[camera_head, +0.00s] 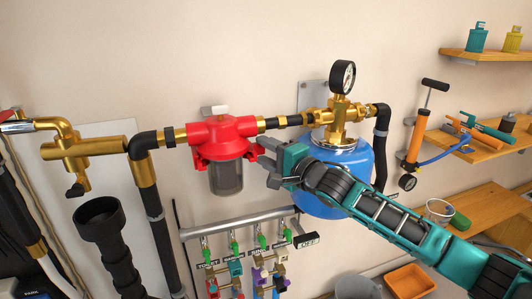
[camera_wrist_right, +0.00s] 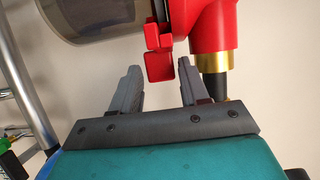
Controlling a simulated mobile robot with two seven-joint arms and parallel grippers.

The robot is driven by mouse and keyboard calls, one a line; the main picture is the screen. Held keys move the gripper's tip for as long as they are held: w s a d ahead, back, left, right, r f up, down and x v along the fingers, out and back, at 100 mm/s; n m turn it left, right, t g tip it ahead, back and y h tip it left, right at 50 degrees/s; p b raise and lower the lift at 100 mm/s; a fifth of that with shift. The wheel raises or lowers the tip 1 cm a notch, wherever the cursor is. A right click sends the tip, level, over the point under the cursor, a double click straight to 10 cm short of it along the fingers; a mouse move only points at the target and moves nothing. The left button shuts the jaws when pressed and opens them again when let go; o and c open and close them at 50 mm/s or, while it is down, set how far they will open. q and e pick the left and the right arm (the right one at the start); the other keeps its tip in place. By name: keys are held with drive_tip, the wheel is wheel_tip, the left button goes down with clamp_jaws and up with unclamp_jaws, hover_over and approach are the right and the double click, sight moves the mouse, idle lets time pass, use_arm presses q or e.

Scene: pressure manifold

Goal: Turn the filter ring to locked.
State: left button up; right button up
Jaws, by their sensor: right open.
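The filter (camera_head: 222,130) has a red head in the brass and black pipe line and a dark see-through bowl (camera_head: 226,178) below. Its red ring (camera_head: 222,156) sits between head and bowl, with a tab at its left; the right side is close to my gripper. My right gripper (camera_head: 261,156) is open at the ring's right side. In the right wrist view, a red tab (camera_wrist_right: 159,66) stands just ahead of the gap between the open fingers (camera_wrist_right: 158,82). No finger contact with it shows. My left gripper is out of view.
A pressure gauge (camera_head: 343,77) stands on brass fittings above a blue tank (camera_head: 336,159), behind my right arm. Below the filter runs a grey rail (camera_head: 238,224) with several small valves. An orange pump (camera_head: 417,137) and wooden shelves (camera_head: 484,147) are at right.

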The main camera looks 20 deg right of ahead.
drive_tip(key=shift+w, duration=0.1)
clamp_jaws()
idle(0.4)
